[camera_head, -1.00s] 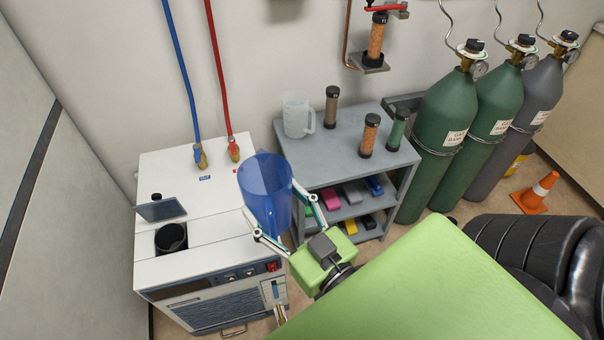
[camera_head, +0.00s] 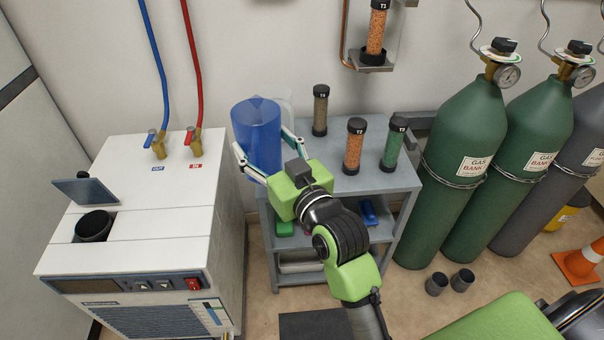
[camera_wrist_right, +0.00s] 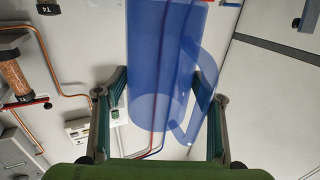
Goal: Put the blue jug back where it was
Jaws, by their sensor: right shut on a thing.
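The blue jug (camera_head: 257,135) is a translucent, roughly upright vessel at the left end of the grey shelf cart (camera_head: 330,200) in the head view. My right gripper (camera_head: 270,158) is shut on it, with a finger on either side. The jug also fills the middle of the right wrist view (camera_wrist_right: 160,70), its handle to the right, between the two fingers (camera_wrist_right: 160,110). I cannot tell whether its base touches the cart top. A clear jug (camera_head: 287,103) is mostly hidden behind the blue one. My left gripper is not in view.
Tubes T4 (camera_head: 320,110), T2 (camera_head: 354,146) and T3 (camera_head: 394,144) stand on the cart top. A white chiller (camera_head: 150,215) with an open filler (camera_head: 94,226) stands left. Gas cylinders (camera_head: 460,160) stand right. Two dark cups (camera_head: 449,282) are on the floor.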

